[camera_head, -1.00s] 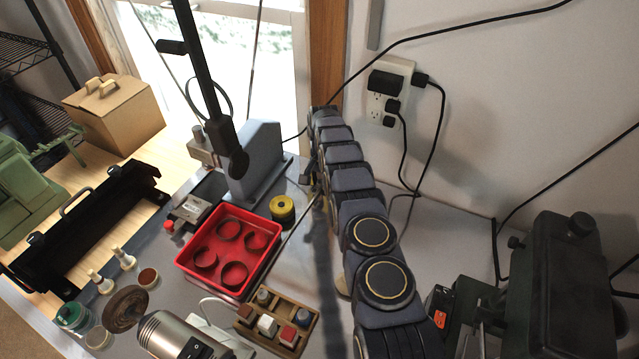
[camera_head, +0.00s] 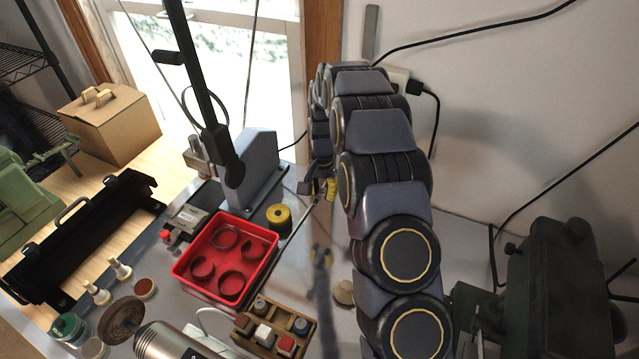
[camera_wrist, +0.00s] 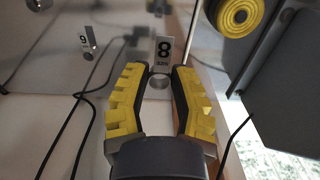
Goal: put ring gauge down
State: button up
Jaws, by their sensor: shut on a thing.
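In the wrist view my gripper (camera_wrist: 159,72) has yellow ridged fingers, shut on a small metal piece between the tips. I take this piece to be the ring gauge (camera_wrist: 159,82); only a little of it shows. A pale plate marked 8 (camera_wrist: 163,50) shows just beyond the fingertips; I cannot tell whether it is joined to the held piece. In the head view my gripper (camera_head: 320,189) is low by the grey bench, right of the yellow roll (camera_head: 279,216). The ring gauge cannot be made out there.
A wooden block holder (camera_head: 270,343) is in front. A grey press (camera_head: 252,175) stands behind the yellow roll. A small numbered tag (camera_wrist: 88,37) and black cables show in the wrist view.

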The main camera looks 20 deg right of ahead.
jog(key=s+d+r+m, duration=0.1)
jog(key=s+d+m, duration=0.4)
jog(key=s, duration=0.7)
jog(key=s+d+r+m, duration=0.1)
jog(key=s+d+m, duration=0.4)
jog(key=s, duration=0.7)
jog(key=shift+n, duration=0.7)
jog(key=w+d+f, duration=0.4)
jog(key=w+d, duration=0.1)
jog(key=w+d+f, duration=0.5)
jog(key=shift+d+f, duration=0.1)
jog(key=shift+w+d+f, duration=0.15)
jog(key=shift+f, duration=0.25)
notch_tip(320, 180, down, 3)
